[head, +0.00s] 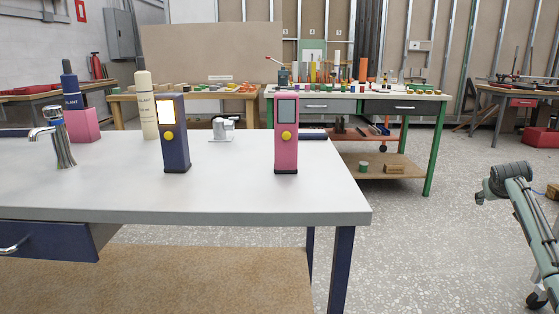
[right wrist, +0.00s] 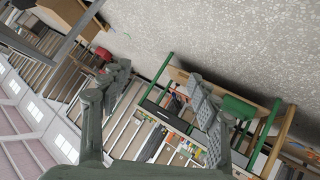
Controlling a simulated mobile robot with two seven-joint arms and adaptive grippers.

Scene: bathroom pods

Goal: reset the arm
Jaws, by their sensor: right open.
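My right arm (head: 532,222) is at the right edge of the head view, over the open floor and clear of the white-topped table. In the right wrist view my right gripper (right wrist: 158,82) is open, with its two grey fingers spread wide apart. Nothing is between the fingers; behind them are a tilted view of the floor and distant workbenches. My left gripper and left arm are not in the head view.
The near table (head: 250,195) holds a blue device (head: 175,150), a pink device (head: 286,155), a faucet (head: 62,145) and bottles (head: 147,105). A green-legged workbench (head: 433,150) stands behind. Speckled floor (head: 430,240) is free between the table and my right arm.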

